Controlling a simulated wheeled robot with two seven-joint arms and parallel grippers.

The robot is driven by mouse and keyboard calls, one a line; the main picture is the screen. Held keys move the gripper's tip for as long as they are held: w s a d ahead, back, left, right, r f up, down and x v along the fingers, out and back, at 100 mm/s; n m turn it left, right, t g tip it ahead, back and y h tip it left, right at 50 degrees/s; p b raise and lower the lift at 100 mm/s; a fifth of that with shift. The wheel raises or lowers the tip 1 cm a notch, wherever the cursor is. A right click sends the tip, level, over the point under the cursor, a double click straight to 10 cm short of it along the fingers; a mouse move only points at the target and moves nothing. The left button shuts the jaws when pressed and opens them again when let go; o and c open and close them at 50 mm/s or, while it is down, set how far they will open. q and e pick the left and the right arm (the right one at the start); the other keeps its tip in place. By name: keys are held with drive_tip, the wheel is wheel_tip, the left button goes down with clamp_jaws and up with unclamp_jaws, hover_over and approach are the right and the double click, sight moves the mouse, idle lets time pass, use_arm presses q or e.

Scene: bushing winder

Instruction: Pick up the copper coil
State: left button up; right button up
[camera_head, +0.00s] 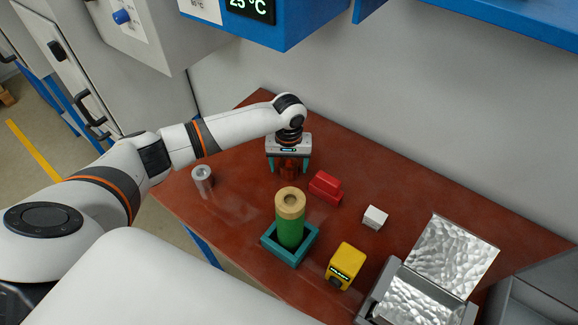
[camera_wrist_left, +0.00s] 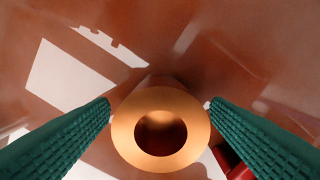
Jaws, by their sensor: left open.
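The copper coil (camera_wrist_left: 125,140) is an orange-brown ring with a dark hole in its centre. In the left wrist view it stands on the table between the two green fingers of my left gripper (camera_wrist_left: 160,112). The fingers are open, one on each side of the coil; I cannot tell whether they touch it. In the head view my left gripper (camera_head: 288,166) points down at the back of the table, and the coil (camera_head: 288,170) shows between its fingers, partly hidden by the gripper body. My right gripper is not in view.
A red block (camera_head: 325,188) stands close to the right of the gripper. A grey metal cylinder (camera_head: 202,178) is to the left. In front are a green cylinder (camera_head: 290,230) in a teal tray (camera_head: 272,252), a white cube (camera_head: 375,217), a yellow device (camera_head: 346,264) and a foil-lined box (camera_head: 425,290).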

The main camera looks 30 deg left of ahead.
use_arm(q)
drive_tip(key=c, duration=1.1)
drive_tip(key=shift+r, duration=0.1)
drive_tip(key=shift+c, duration=0.2)
